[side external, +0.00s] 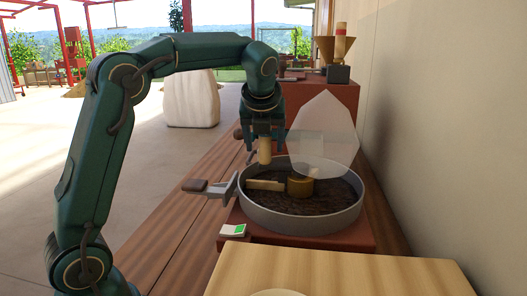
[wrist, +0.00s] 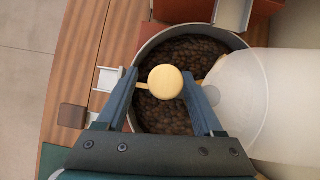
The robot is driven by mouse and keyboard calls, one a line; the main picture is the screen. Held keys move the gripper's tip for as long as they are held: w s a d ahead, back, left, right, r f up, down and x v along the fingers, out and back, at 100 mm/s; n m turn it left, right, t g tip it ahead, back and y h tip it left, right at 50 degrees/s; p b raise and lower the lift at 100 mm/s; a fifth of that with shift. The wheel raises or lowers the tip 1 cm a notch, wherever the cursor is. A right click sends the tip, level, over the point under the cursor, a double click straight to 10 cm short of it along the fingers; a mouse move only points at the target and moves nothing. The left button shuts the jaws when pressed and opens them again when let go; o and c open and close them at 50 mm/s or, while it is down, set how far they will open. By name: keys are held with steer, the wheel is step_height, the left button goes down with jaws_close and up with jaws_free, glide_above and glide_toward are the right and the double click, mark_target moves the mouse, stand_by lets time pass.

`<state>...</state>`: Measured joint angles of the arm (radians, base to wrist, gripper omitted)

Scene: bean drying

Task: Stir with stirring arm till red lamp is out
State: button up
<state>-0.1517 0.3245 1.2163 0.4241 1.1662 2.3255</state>
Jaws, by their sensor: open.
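A round grey pan (side external: 350,218) of dark beans sits on a red-brown base. It also shows in the wrist view (wrist: 150,45). The stirring arm (side external: 265,185) is a pale bar running left from a brass hub (side external: 300,186) over the beans. Its upright pale knob (side external: 264,153) stands near the pan's left rim. My gripper (side external: 263,138) points down over the knob. In the wrist view its open fingers stand either side of the knob (wrist: 165,82), with a gap on the left. A small panel (side external: 233,230) at the base's front shows green and white; I see no red light.
A translucent pale panel (side external: 325,135) rises over the pan's back right. A grey bracket with a brown pad (side external: 194,185) juts from the pan's left. A hopper machine (side external: 330,60) stands behind. The wall closes off the right; a light wooden board (side external: 350,275) lies in front.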

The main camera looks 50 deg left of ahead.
steer(key=v, duration=0.7)
stand_by(0.4)
